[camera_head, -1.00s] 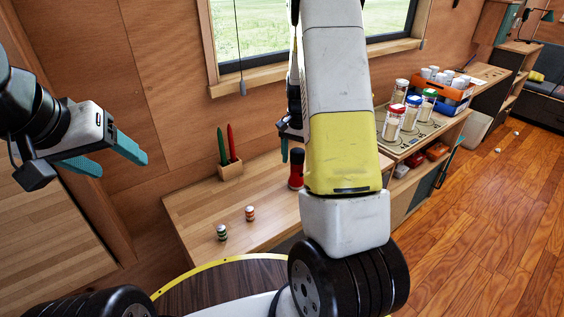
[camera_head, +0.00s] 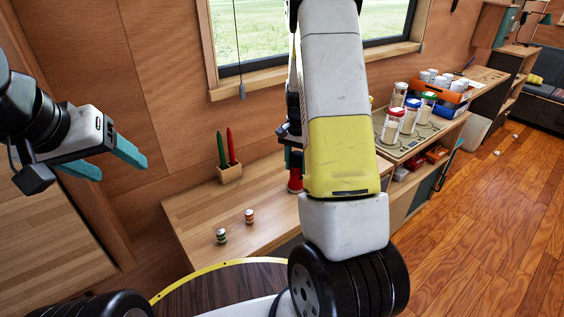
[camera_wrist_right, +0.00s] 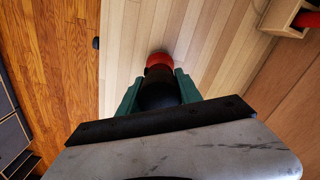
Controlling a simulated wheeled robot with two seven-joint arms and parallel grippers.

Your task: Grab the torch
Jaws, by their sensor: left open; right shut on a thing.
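The torch (camera_head: 295,183) is red and black and stands on the wooden counter, partly hidden behind my right arm in the head view. In the right wrist view the torch (camera_wrist_right: 160,60) shows its red end beyond a black body between the teal fingers. My right gripper (camera_wrist_right: 158,78) is shut on the black part of the torch. In the head view my right gripper (camera_head: 292,158) is mostly hidden by the arm. My left gripper (camera_head: 120,167) is open and empty, in the air at the left, away from the torch.
A wooden holder (camera_head: 230,174) with a green and a red pointed item stands left of the torch. Two small striped objects (camera_head: 249,216) (camera_head: 221,236) sit near the counter's front. Jars (camera_head: 392,126) and an orange and blue crate (camera_head: 447,91) stand at the right.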

